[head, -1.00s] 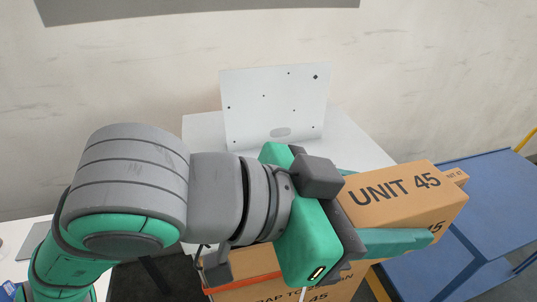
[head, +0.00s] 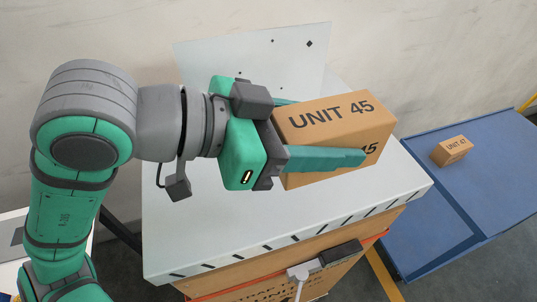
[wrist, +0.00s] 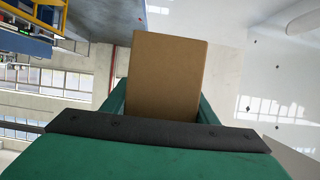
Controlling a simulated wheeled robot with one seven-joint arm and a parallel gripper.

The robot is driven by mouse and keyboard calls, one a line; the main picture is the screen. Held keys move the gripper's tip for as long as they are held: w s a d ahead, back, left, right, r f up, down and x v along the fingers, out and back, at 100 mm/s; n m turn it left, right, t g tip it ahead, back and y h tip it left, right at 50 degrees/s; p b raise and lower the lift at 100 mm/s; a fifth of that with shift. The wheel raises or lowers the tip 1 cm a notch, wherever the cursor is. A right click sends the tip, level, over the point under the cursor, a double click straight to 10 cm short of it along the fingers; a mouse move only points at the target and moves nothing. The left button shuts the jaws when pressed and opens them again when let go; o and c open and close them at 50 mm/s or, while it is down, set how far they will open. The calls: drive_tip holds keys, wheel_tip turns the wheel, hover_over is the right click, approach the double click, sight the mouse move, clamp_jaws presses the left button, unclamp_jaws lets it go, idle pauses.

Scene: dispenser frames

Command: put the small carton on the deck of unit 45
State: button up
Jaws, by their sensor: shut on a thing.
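A small brown carton (head: 310,112) marked "UNIT 45" is between the two teal fingers of my gripper (head: 332,132). One finger lies along its near side; most of the other is hidden behind it. In the wrist view the carton (wrist: 167,75) shows between the fingers. The white deck (head: 350,208), with black dashes along its front edge, lies under the carton. I cannot tell how large the gap is. Below the deck is a brown body (head: 285,273) with print partly hidden by a dark bracket.
A white upright panel (head: 300,70) stands at the back of the deck. A blue table (head: 470,190) on the right carries a smaller carton (head: 450,151) marked "UNIT 47". The front and right of the deck are bare.

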drive_tip(key=a, duration=0.1)
drive_tip(key=w+a+f, duration=0.1)
drive_tip(key=w+a, duration=0.1)
drive_tip(key=shift+a+f, duration=0.15)
drive_tip(key=shift+f, duration=0.2)
drive_tip(key=w+a+f, duration=0.2)
drive_tip(key=f, duration=0.1)
drive_tip(key=a+f, duration=0.1)
drive_tip(key=f, duration=0.1)
drive_tip(key=shift+w+a+f, duration=0.15)
drive_tip(key=shift+w+a, duration=0.05)
drive_tip(key=shift+w, duration=0.2)
drive_tip(key=shift+w+a+f, duration=0.1)
drive_tip(key=shift+f, duration=0.85)
drive_tip(key=shift+w+a+f, duration=0.1)
drive_tip(key=shift+f, duration=0.8)
drive_tip(key=shift+f, duration=0.15)
drive_tip(key=o, duration=1.4)
drive_tip(key=v, duration=1.2)
drive_tip(key=shift+s+r, duration=0.1)
drive_tip(key=shift+r, duration=0.15)
